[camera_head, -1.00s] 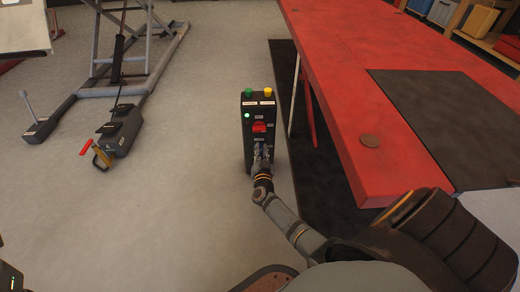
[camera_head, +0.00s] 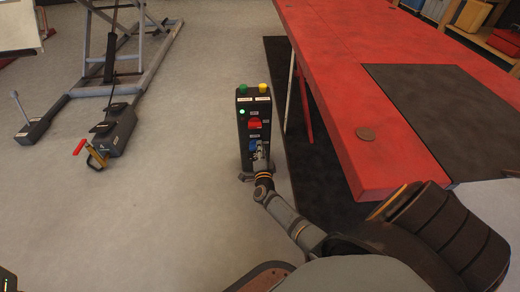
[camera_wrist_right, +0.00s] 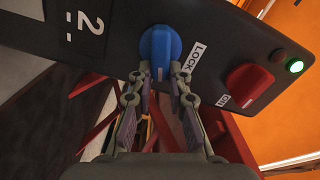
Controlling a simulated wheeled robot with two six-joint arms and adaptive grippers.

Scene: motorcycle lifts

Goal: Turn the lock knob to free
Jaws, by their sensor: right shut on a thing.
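The blue lock knob (camera_head: 253,146) sits low on the front of a dark upright control box (camera_head: 244,166). In the right wrist view the knob (camera_wrist_right: 160,45) fills the top middle, with a white LOCK label (camera_wrist_right: 194,57) to its right. My right gripper (camera_head: 259,160) reaches the knob from the front. In the wrist view its fingertips (camera_wrist_right: 161,74) are closed on the near end of the knob, one on each side. The fingers hide part of the knob in the head view. My left gripper is not in view.
A red knob (camera_head: 254,124) with an ON label and a lit green lamp (camera_head: 242,112) are above the lock knob. Green (camera_head: 242,88) and yellow (camera_head: 262,88) buttons top the box.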

